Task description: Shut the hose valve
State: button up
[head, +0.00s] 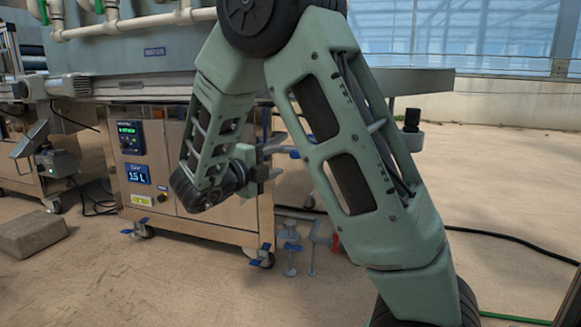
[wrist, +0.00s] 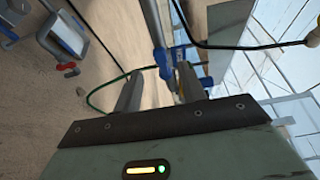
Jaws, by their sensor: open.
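My gripper (wrist: 160,88) shows its two grey fingers apart and nothing held between them in the wrist view. Just beyond the fingertips, nearer the right finger, is a blue fitting (wrist: 163,62) on a grey pipe, likely the hose valve. A blue lever-like part (wrist: 180,55) sits beside it, and the right finger partly covers this area. A green hose (wrist: 104,88) curves behind the left finger. In the head view my gripper (head: 272,163) points right beside the machine's corner, close to blue parts (head: 292,153). Whether it touches them, and the lever's angle, I cannot tell.
A steel cabinet (head: 170,200) on castors stands left of my arm. A small red part (head: 335,243) and metal stands are low beyond it. A block (head: 32,234) lies on the floor at left. A black cable (head: 510,238) crosses the open floor at right.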

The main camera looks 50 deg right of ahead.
aim_at(293, 155)
jog(key=d+b, duration=0.1)
jog(key=d, duration=0.1)
jog(key=d+b, duration=0.1)
jog(key=d, duration=0.1)
jog(key=shift+d+f, duration=0.2)
jog(key=shift+d, duration=0.15)
jog(key=shift+d+r, duration=0.2)
jog(key=shift+d, duration=0.65)
grip_shut()
